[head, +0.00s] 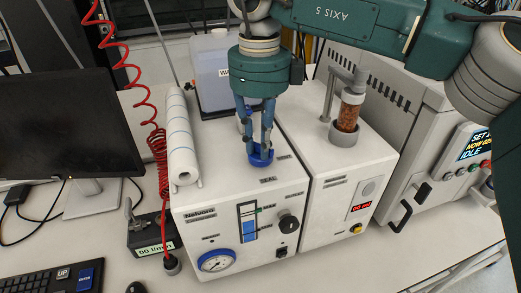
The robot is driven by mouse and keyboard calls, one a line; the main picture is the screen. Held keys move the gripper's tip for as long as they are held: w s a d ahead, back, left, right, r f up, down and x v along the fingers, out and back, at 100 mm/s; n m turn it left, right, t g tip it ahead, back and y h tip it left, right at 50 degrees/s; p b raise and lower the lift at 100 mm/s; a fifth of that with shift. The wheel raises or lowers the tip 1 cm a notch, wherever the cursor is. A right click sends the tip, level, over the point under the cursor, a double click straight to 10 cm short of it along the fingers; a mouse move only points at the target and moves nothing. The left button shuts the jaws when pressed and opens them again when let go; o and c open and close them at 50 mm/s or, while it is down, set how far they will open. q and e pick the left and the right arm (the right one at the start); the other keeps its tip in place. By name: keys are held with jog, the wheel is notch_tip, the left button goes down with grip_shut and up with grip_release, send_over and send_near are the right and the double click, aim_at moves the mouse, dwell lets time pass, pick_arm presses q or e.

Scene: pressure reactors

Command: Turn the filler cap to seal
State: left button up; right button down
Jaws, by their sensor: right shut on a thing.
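The blue filler cap (261,156) sits on the top of the white reactor box (235,196) near its front edge, by the SEAL lettering. My right gripper (260,147) comes down from above, with its blue fingers shut on the cap. The fingers hide part of the cap, so I cannot tell how far it is turned. My left gripper is not in view.
A paper roll (181,140) lies on the box's left side. A water container (213,66) stands behind. A second white box (335,182) with a clear column of brown granules (348,112) stands to the right. A monitor (65,128) and coiled red hose (158,148) are left.

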aim_at(258, 145)
jog(key=m+b, duration=0.1)
jog(key=m, duration=0.1)
jog(key=m+b, duration=0.1)
jog(key=m, duration=0.1)
jog(key=shift+w+a+m, duration=0.1)
jog(key=shift+w+m, duration=0.1)
jog(key=shift+m, duration=0.1)
jog(key=shift+r+m+b, duration=0.2)
jog(key=shift+m+b, duration=0.6)
jog(key=shift+m, duration=1.1)
jog(key=shift+w, duration=0.1)
jog(key=c, duration=1.6)
grip_release()
jog(key=shift+c, duration=0.2)
jog(key=shift+o, duration=0.3)
jog(key=shift+f, duration=0.1)
notch_tip(258, 145, up, 12)
